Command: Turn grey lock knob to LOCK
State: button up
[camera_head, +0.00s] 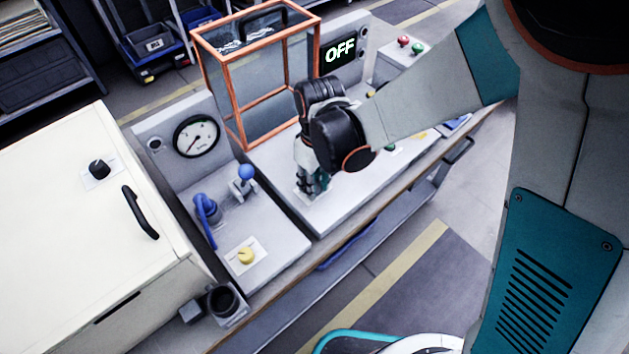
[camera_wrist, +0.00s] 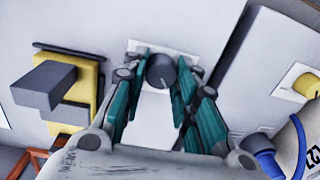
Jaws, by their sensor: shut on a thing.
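The grey lock knob (camera_wrist: 161,70) is a dark grey round knob on a white label plate (camera_wrist: 150,48) on the grey panel. My gripper (camera_wrist: 157,76) has its green fingers on either side of the knob and is shut on it. A pale mark shows on the knob's face, but no label lettering can be read. In the head view my gripper (camera_head: 312,188) reaches down to the grey bench panel (camera_head: 340,200) in front of the orange-framed clear case (camera_head: 235,75). The knob is hidden there behind my gripper.
In the wrist view a yellow block with a grey handle (camera_wrist: 55,85) is left of my gripper. A yellow knob (camera_wrist: 307,84) and a blue handle (camera_wrist: 262,152) are at right. In the head view a gauge (camera_head: 196,136) and a black display reading OFF (camera_head: 339,50) stand behind.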

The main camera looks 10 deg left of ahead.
jog(key=shift+n, duration=0.8)
jog(key=o, duration=1)
jog(key=shift+o, duration=0.2)
notch_tip(320, 180, up, 8)
jog(key=shift+f, duration=0.25)
jog(key=shift+w, duration=0.1)
